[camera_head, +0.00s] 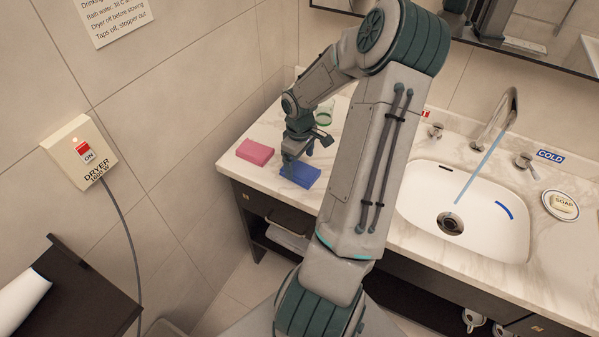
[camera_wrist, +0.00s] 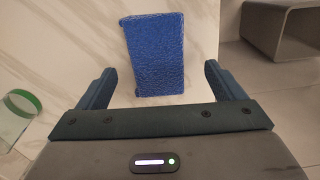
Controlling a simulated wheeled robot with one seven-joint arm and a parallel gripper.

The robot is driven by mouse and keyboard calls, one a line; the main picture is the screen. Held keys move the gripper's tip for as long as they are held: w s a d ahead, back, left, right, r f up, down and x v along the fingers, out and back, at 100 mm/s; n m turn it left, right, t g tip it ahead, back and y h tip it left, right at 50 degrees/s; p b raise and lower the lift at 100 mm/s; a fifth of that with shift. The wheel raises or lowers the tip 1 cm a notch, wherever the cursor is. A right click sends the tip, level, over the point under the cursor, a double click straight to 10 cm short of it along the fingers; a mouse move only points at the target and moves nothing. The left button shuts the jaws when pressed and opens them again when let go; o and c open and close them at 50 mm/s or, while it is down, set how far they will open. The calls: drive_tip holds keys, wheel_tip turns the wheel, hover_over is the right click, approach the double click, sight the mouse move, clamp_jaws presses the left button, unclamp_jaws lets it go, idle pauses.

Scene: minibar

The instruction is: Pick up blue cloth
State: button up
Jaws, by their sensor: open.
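The blue cloth (camera_head: 300,174) is a folded rectangle lying flat on the marble counter near its front edge. In the wrist view the blue cloth (camera_wrist: 154,54) lies ahead of and between my fingers, with its near edge close to the fingertip line. My gripper (camera_head: 297,158) is just above the cloth in the head view. My gripper (camera_wrist: 161,82) is open, with nothing between the fingers but a view of the cloth and counter. I cannot tell whether the fingertips touch the counter.
A pink cloth (camera_head: 255,152) lies left of the blue one. A green-rimmed glass (camera_head: 324,113) stands behind, and also shows in the wrist view (camera_wrist: 16,117). The sink (camera_head: 420,203), with water running from its tap, is at the right. The wall is at the left.

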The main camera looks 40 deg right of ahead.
sight(300, 169)
drive_tip(key=shift+w+d+f, duration=0.1)
drive_tip(key=shift+f, duration=2.05)
drive_tip(key=c, duration=1.1)
drive_tip(key=shift+o, duration=0.2)
drive_tip(key=shift+r, duration=0.1)
drive_tip(key=shift+r, duration=0.45)
drive_tip(key=r, duration=0.3)
drive_tip(key=shift+d+r, duration=0.2)
drive_tip(key=shift+d, duration=0.1)
drive_tip(key=s+d+r, duration=0.6)
drive_tip(key=s+d, duration=0.1)
drive_tip(key=d, duration=0.2)
drive_tip(key=shift+r+b, duration=0.3)
drive_tip(key=shift+b, duration=0.1)
